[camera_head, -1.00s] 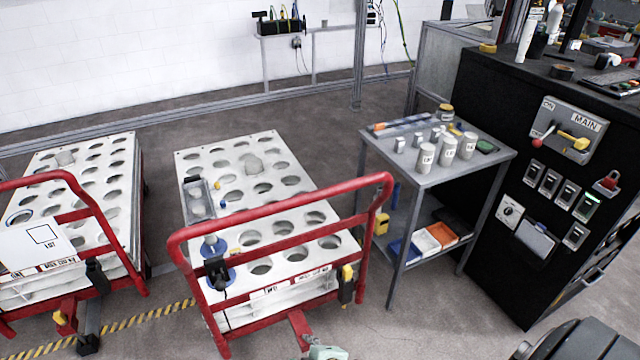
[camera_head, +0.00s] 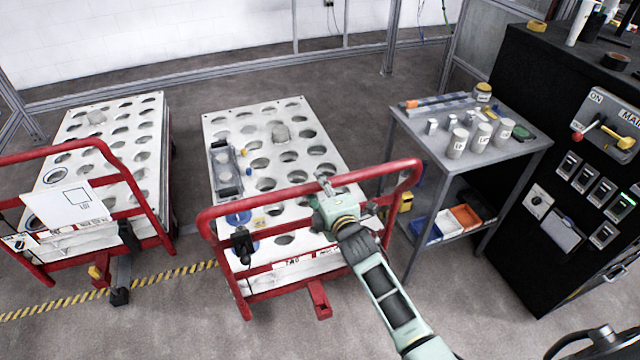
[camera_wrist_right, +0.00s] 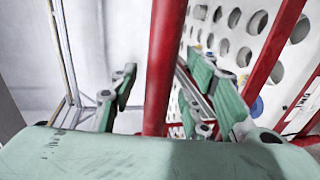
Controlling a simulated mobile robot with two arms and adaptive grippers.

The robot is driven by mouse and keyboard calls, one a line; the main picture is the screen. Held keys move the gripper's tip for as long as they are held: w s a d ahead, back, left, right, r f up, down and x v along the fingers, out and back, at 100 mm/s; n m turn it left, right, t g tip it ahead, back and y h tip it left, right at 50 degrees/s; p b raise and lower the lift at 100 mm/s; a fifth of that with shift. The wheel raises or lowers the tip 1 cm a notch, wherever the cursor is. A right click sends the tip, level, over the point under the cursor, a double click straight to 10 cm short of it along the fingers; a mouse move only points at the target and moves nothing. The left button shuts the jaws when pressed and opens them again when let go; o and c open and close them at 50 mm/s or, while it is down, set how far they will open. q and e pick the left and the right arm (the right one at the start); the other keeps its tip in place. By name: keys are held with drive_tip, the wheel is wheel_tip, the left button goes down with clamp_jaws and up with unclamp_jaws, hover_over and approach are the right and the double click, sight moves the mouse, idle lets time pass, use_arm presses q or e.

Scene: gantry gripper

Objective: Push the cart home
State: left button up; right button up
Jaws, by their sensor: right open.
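The middle cart (camera_head: 262,150) has a white top with round holes and a red tubular push handle (camera_head: 270,200) along its near side. My right gripper (camera_head: 324,185) is at the handle's top bar, right of its middle. In the right wrist view, the red bar (camera_wrist_right: 163,70) stands between the open fingers of my right gripper (camera_wrist_right: 160,95); I cannot tell if they touch it. A second similar cart (camera_head: 110,140) with a red handle and a white label sheet stands to the left. My left gripper is out of view.
A grey table (camera_head: 425,140) with white canisters (camera_head: 480,136) stands close to the cart's right, with bins on its lower shelf. A black cabinet with switches (camera_head: 530,190) is at right. Floor behind the cart is open.

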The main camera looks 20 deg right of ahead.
drive_tip(key=shift+w+f, duration=0.15)
drive_tip(key=shift+w, duration=0.65)
clamp_jaws()
drive_tip(key=shift+f, duration=0.1)
